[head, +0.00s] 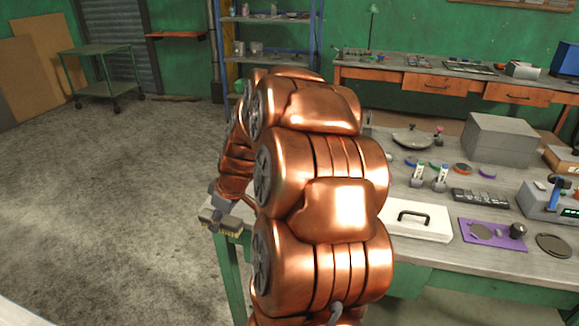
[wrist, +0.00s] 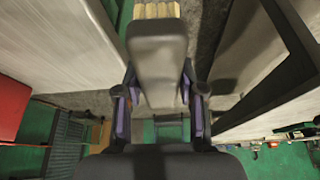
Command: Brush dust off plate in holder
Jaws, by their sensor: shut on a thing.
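My gripper (wrist: 159,98) is shut on a brush (wrist: 157,50), one finger on each side of its wide grey handle. Pale yellowish bristles (wrist: 156,10) show at the top edge of the wrist view. In the head view my gripper (head: 222,203) hangs left of the workbench, by its front left corner, with the brush (head: 221,222) below it. On the bench at right lies a purple slab (head: 468,239) with a flat grey disc (head: 481,231) and a dark knob-like piece (head: 517,230) on it. I cannot tell for sure whether this is the plate in its holder.
The workbench (head: 455,268) also bears a white case with a black handle (head: 415,220), a dark round disc (head: 553,245), a grey box (head: 500,138), a shallow dark dish (head: 412,139) and small bottles. My arm hides the bench's left part.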

